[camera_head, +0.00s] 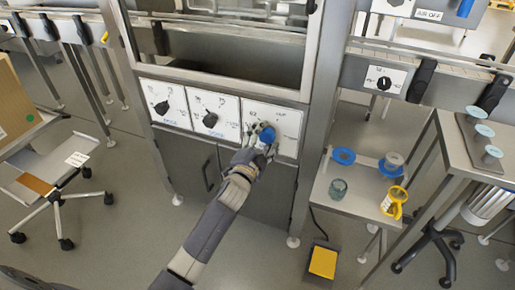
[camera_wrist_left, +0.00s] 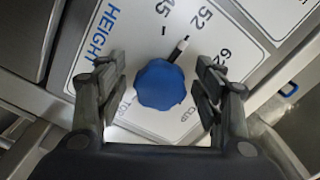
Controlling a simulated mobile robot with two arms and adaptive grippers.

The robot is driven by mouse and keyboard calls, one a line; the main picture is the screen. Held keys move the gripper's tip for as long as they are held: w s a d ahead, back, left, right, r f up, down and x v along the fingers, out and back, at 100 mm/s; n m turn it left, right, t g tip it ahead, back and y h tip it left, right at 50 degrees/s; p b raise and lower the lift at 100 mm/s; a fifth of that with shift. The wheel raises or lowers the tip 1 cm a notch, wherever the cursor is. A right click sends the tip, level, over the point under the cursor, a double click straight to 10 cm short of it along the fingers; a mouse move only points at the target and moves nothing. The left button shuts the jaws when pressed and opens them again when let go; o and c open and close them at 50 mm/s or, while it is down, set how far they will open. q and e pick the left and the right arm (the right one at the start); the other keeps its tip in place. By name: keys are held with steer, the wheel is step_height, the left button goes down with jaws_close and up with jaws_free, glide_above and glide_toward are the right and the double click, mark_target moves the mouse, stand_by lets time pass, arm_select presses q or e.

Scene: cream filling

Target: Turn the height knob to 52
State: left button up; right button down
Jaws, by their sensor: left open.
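The blue height knob (camera_head: 267,134) sits on the right-hand white dial plate (camera_head: 285,118) of the machine front. In the left wrist view the blue knob (camera_wrist_left: 160,85) is in the middle, beside the word HEIGHT and the numbers 45, 52 and 62. Its black-and-white pointer (camera_wrist_left: 178,49) points up and right, close to the direction of 52 and clear of 45. My left gripper (camera_wrist_left: 158,88) is open, with one finger on each side of the knob and visible gaps between. In the head view the left gripper (camera_head: 262,140) covers part of the dial. My right gripper is not in view.
Two more dial plates with black knobs (camera_head: 162,107) (camera_head: 210,120) are left of the height dial. A side table (camera_head: 350,200) with blue-rimmed parts and a yellow jug (camera_head: 394,202) stands right. A yellow pedal (camera_head: 322,262) is on the floor.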

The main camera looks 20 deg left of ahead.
arm_select(q)
steer(key=s, duration=1.1)
steer(key=shift+s+a, duration=0.2)
steer(key=shift+a, duration=0.05)
